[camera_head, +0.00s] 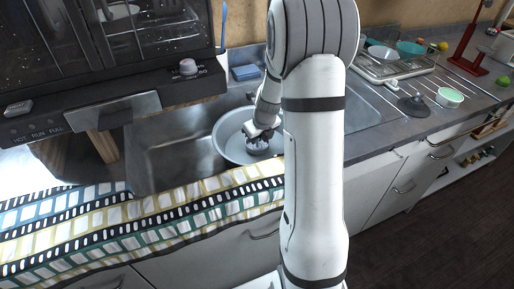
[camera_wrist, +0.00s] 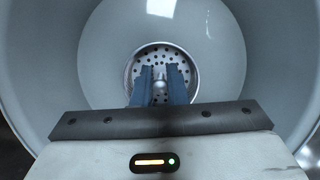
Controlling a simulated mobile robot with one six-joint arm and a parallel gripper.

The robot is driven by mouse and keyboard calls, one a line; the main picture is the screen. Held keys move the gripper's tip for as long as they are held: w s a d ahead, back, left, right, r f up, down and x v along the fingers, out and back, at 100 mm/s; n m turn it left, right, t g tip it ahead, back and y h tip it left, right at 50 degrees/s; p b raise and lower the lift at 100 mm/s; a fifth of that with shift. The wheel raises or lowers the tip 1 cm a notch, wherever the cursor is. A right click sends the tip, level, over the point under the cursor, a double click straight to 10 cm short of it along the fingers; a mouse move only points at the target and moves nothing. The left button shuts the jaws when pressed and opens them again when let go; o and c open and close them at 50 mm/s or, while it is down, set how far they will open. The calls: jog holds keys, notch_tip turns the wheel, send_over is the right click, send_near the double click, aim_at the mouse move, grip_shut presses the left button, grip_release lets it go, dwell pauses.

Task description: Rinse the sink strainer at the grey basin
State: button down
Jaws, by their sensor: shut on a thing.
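The sink strainer (camera_wrist: 186,62) is a round, perforated metal disc with a small central knob. My gripper (camera_wrist: 160,84) is shut on its knob, with two blue-grey fingers around it in the wrist view. In the head view my gripper (camera_head: 258,134) reaches down inside the grey basin (camera_head: 227,132), and the strainer (camera_head: 258,147) shows just below the fingers. The round basin stands in the metal sink (camera_head: 168,158). My arm hides the right side of the basin. I cannot tell whether the strainer touches the basin's floor.
A dark appliance with an open front panel (camera_head: 120,110) overhangs the sink's left side. A patterned cloth (camera_head: 150,220) lies along the front edge. A blue sponge (camera_head: 245,72) lies behind the basin.

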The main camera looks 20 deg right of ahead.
notch_tip(320, 180, up, 13)
jog(key=p, duration=1.4)
jog(key=shift+r, duration=0.15)
dwell(2.1)
notch_tip(320, 180, up, 4)
jog(key=p, duration=0.5)
dwell(0.6)
